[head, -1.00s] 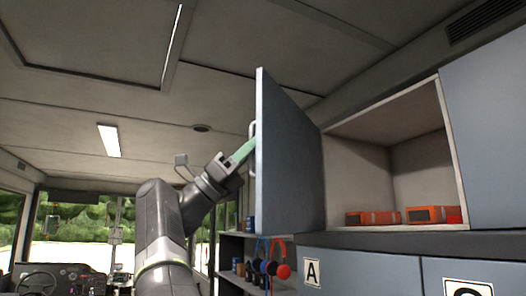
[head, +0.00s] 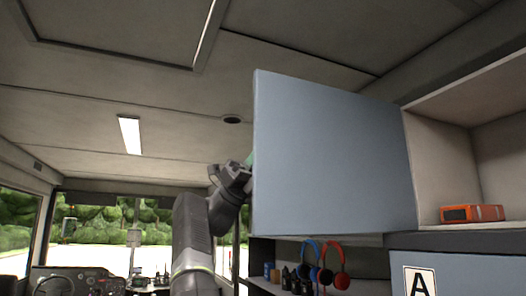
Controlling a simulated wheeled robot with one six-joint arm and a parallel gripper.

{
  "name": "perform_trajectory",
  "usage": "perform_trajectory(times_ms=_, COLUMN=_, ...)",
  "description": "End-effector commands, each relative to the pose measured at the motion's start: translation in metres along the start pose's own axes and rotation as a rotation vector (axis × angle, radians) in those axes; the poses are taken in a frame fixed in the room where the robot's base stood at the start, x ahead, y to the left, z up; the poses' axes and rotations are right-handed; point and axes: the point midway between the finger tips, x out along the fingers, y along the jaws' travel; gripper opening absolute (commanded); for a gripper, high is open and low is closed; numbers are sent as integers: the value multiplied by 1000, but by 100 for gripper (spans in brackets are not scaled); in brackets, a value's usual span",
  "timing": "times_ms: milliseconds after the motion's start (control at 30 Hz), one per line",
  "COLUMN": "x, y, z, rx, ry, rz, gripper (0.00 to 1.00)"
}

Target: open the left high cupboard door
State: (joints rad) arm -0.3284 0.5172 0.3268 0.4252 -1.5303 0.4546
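The left high cupboard door (head: 330,155) is a flat blue-grey panel. It stands swung open, hinged at its right side, with its inner face toward me and its free edge at the left. My gripper (head: 250,158) is behind the free edge of the door, on the outer-face side. Only a sliver of its green fingers shows, so I cannot see whether they are open or shut. The door handle is hidden behind the panel. The open cupboard (head: 442,170) shows to the right of the door, with an orange box (head: 472,213) inside.
Below the door, a shelf holds red headphones (head: 342,280), blue headphones (head: 306,249) and small dark items. A lower blue-grey door has an A label (head: 420,282). The ceiling (head: 180,90) is above, and the steering wheel (head: 62,286) is at far left.

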Motion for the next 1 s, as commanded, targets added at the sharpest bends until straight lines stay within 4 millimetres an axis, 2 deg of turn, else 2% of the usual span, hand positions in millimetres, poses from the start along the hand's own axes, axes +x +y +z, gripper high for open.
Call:
perform_trajectory(times_ms=533, x=1, y=1, z=0, rx=0, ry=1, rz=1, gripper=0)
perform_trajectory(times_ms=567, x=1, y=1, z=0, rx=0, ry=1, rz=1, gripper=15)
perform_trajectory(times_ms=633, x=1, y=1, z=0, rx=1, ry=1, rz=1, gripper=28)
perform_trajectory(times_ms=667, x=1, y=1, z=0, rx=1, ry=1, rz=1, gripper=32)
perform_trajectory(times_ms=1000, x=-4, y=2, z=-1, rx=1, ry=0, rz=2, gripper=32)
